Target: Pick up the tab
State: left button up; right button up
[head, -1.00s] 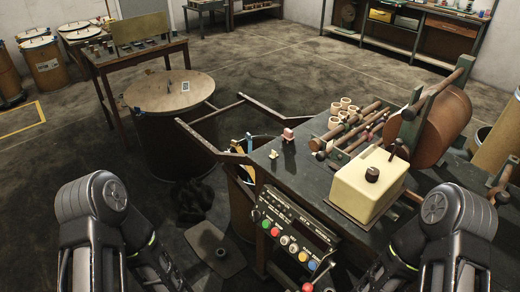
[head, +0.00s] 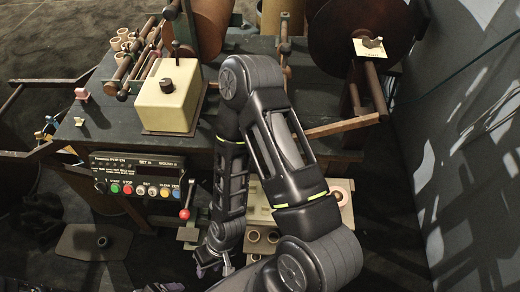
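I cannot tell for certain which piece is the tab. A small pale card with a raised tan piece (head: 370,46) sits at the upper right, in front of a dark brown disc. A small beige piece (head: 79,121) and a pink piece (head: 82,94) lie on the left of the dark workbench (head: 110,135). My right arm bends over the bench front, and its gripper (head: 213,266) hangs low in front of the bench, apart from these pieces. Its fingers are small and partly hidden, so their opening is unclear. My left gripper is not clearly seen.
Trays with round parts (head: 262,238) lie below. A grey wall (head: 475,150) closes the right.

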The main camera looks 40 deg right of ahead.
aim_at(80, 122)
jog(key=z, duration=0.4)
jog(key=k+z, duration=0.1)
jog(key=z, duration=0.3)
jog(key=l+z, duration=0.1)
jog(key=z, duration=0.3)
jog(key=k+l+z, duration=0.1)
jog(key=z, duration=0.7)
jog(key=u, duration=2)
jog(key=z, duration=0.3)
jog(key=j+z, duration=0.2)
jog(key=z, duration=0.3)
jog(key=i+j+z, duration=0.1)
jog(key=j+z, duration=0.2)
jog(key=z, duration=0.15)
jog(key=j+z, duration=0.25)
jog(key=z, duration=0.25)
jog(key=j+z, duration=0.2)
jog(key=z, duration=0.25)
jog(key=k+j+z, duration=0.1)
jog(key=j, duration=0.35)
jog(key=k+j+z, duration=0.1)
jog(key=j, duration=0.3)
jog(key=k+j+z, duration=0.15)
jog(key=k+j, duration=0.15)
jog(key=k+j+z, duration=0.1)
jog(key=j, duration=0.35)
jog(key=k+j+z, duration=0.1)
jog(key=k+j, duration=0.2)
jog(key=j, duration=0.1)
